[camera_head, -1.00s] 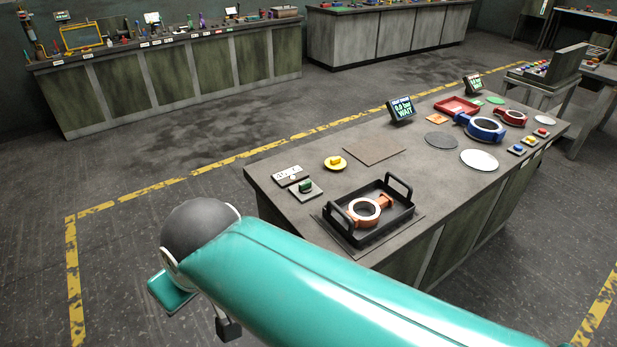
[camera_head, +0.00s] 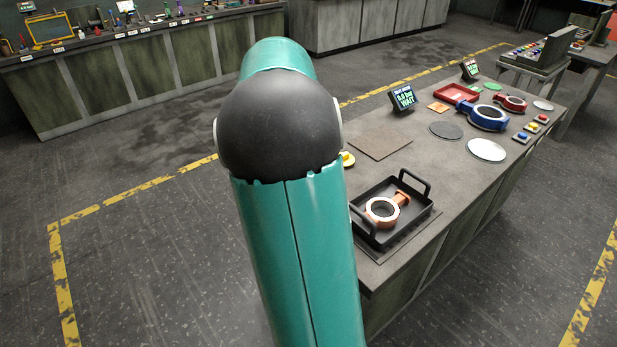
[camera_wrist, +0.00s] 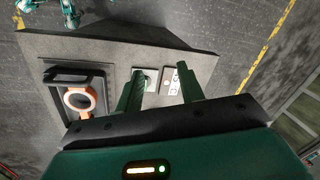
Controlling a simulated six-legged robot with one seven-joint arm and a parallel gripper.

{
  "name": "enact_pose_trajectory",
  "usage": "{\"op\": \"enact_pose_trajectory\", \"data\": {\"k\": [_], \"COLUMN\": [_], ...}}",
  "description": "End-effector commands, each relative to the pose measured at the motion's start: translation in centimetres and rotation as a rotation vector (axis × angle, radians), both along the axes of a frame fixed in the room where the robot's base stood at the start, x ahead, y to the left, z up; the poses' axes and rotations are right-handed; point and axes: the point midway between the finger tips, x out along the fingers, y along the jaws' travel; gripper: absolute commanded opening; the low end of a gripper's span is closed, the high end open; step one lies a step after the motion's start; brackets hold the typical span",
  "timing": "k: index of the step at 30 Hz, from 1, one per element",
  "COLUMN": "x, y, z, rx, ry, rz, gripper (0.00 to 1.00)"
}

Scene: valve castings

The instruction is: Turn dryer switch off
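The knob's exact setting is too small to tell. In the head view my arm hides the switch, the label and my gripper.
A black tray (camera_head: 430,211) with an orange ring casting (camera_head: 382,212) stands near the switch and also shows in the wrist view. Displays reading WAIT (camera_head: 403,98), a blue casting (camera_head: 488,117) and coloured buttons (camera_head: 532,127) sit farther along the bench (camera_head: 440,160).

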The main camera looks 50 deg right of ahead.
Motion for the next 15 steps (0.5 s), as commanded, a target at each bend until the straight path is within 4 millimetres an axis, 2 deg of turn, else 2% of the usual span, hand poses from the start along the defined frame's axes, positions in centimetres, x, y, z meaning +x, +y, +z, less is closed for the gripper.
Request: {"op": "enact_pose_trajectory", "data": {"k": [1, 3, 6, 10, 15], "x": [-0.2, -0.5, -1.2, -2.0, -2.4], "y": [-2.7, -6.0, -9.8, -13.1, -14.6], "z": [-1.3, -2.7, -4.5, -6.3, -7.3], "rx": [0.002, 0.005, 0.002, -0.004, -0.009], "ry": [0.03, 0.065, 0.109, 0.148, 0.166], "rz": [-0.07, -0.165, -0.276, -0.372, -0.416], "gripper": [0.38, 0.38, 0.38, 0.38, 0.38]}}
